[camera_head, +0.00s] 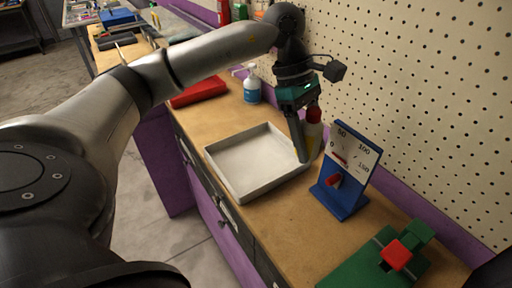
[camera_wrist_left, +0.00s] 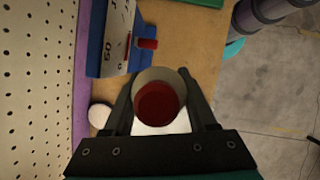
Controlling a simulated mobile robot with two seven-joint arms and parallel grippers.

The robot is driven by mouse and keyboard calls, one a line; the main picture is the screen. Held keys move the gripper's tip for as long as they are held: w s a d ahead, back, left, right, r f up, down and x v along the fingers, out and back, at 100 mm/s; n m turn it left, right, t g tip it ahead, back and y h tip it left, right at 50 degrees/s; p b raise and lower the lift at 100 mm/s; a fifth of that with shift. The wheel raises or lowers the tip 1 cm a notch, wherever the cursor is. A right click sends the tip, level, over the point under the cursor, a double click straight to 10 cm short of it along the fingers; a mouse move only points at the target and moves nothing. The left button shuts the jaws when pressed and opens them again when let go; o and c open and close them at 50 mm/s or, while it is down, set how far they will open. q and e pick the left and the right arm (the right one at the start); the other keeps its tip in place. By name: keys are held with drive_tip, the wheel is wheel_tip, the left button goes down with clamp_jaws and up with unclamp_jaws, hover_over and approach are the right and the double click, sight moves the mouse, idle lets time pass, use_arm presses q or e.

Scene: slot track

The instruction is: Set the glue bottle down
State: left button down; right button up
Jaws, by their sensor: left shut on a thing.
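The glue bottle (camera_head: 314,115) has a red cap and a pale yellowish body. My left gripper (camera_head: 303,155) points down at the back of the bench and is shut on the bottle, which stands about upright between its fingers. In the left wrist view the bottle's red cap (camera_wrist_left: 158,102) shows from above, with a finger on each side. In the head view a finger hides part of the body, and I cannot tell whether its base touches the bench. My right gripper is not in view.
A white tray (camera_head: 275,187) lies just left of the bottle. A blue gauge stand (camera_head: 345,203) with a dial is close on the right. A green fixture with a red block (camera_head: 397,256) is at lower right. A pump bottle (camera_head: 252,88) and red case (camera_head: 198,91) are farther back. Pegboard (camera_head: 425,110) rises behind.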

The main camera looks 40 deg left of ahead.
use_arm(q)
drive_tip(key=w+a+r+n+t+y, duration=0.1)
drive_tip(key=w+a+r+n+t, duration=0.15)
drive_tip(key=a+n, duration=0.6)
wheel_tip(320, 180, up, 3)
drive_tip(key=n+t+y, duration=0.2)
drive_tip(key=n+y, duration=0.1)
drive_tip(key=n, duration=0.7)
hover_over(261, 158)
drive_tip(key=s, duration=0.2)
drive_tip(key=shift+m, duration=0.25)
drive_tip(key=f+b, duration=0.1)
drive_tip(key=f, duration=1.8)
drive_tip(key=shift+w+a+f+b, duration=0.1)
drive_tip(key=shift+w+b, duration=0.1)
drive_tip(key=shift+b, duration=0.15)
drive_tip(key=shift+f, duration=0.1)
drive_tip(key=shift+c, duration=1)
unclamp_jaws()
drive_tip(key=shift+r, duration=0.3)
drive_tip(key=p+v, duration=0.1)
drive_tip(key=v, duration=1)
drive_tip(key=shift+s+r, duration=0.2)
drive_tip(key=shift+r, duration=0.05)
